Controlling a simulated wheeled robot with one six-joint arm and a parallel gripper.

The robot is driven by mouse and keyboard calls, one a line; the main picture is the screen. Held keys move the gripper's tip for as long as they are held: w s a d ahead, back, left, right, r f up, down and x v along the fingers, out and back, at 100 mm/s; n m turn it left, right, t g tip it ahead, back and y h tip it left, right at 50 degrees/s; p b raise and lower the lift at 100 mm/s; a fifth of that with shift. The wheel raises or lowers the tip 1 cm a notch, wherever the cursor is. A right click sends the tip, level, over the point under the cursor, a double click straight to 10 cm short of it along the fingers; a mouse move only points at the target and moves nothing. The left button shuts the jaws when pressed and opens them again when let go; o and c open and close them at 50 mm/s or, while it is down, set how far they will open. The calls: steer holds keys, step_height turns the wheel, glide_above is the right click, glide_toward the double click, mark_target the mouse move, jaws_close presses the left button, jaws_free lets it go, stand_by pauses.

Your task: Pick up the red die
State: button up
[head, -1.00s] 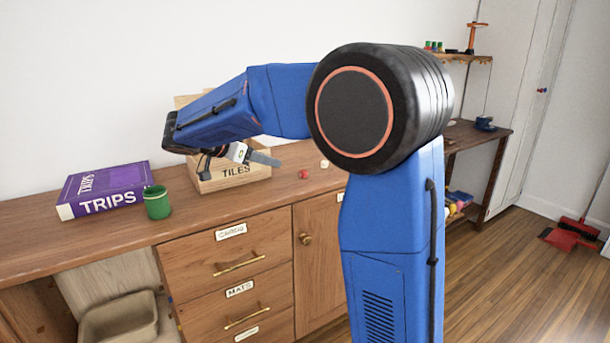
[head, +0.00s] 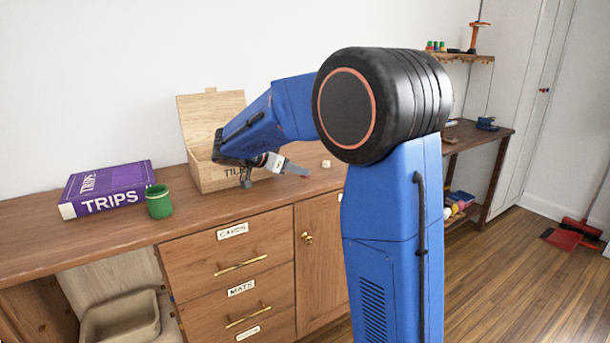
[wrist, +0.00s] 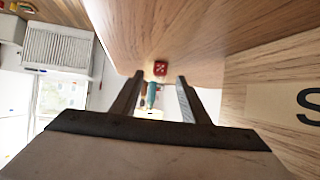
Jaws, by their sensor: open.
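The red die (wrist: 161,68) shows in the wrist view on the wooden top, just past my fingertips and roughly centred between them. My gripper (wrist: 159,77) is open with nothing between its fingers. In the head view my gripper (head: 303,172) is low over the cabinet top, in front of the tile box, and its finger hides the red die there. I cannot tell the exact gap between fingertips and die.
The open wooden tile box (head: 213,178) stands close beside my gripper. A cream die (head: 326,163) lies to the right. A green cup (head: 158,201) and purple book (head: 107,188) are at left. The cabinet top (head: 225,207) in front is clear.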

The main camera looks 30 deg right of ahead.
steer(key=shift+x, duration=1.5)
jaws_close()
step_height(320, 180, up, 10)
